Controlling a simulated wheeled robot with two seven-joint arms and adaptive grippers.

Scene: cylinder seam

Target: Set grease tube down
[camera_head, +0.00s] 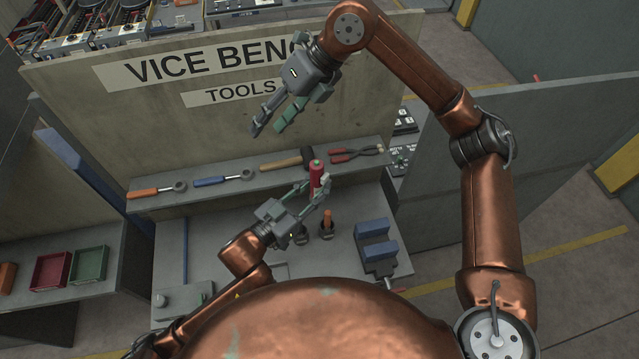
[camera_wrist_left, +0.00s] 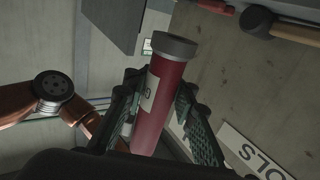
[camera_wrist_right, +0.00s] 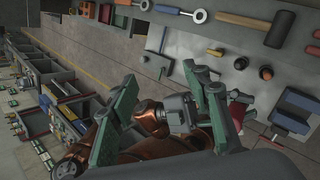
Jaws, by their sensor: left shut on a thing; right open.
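The grease tube (camera_head: 316,179) is red with a dark cap. My left gripper (camera_head: 311,190) is shut on it and holds it above the bench, in front of the tool shelf. In the left wrist view the tube (camera_wrist_left: 165,95) stands between the green finger pads of my left gripper (camera_wrist_left: 160,112), its grey cap beyond the fingertips and a white label on its side. My right gripper (camera_head: 272,120) is open and empty, raised before the sign panel above the shelf. In the right wrist view its green fingers (camera_wrist_right: 160,95) are spread apart.
The grey bench (camera_head: 345,275) holds a blue vice (camera_head: 376,240) at right and small dark holders, one with an orange top (camera_head: 327,220). On the shelf lie an orange-handled wrench (camera_head: 156,190), a blue-handled wrench (camera_head: 222,180), a hammer (camera_head: 290,160) and red pliers (camera_head: 355,153). Red and green bins (camera_head: 52,270) stand left.

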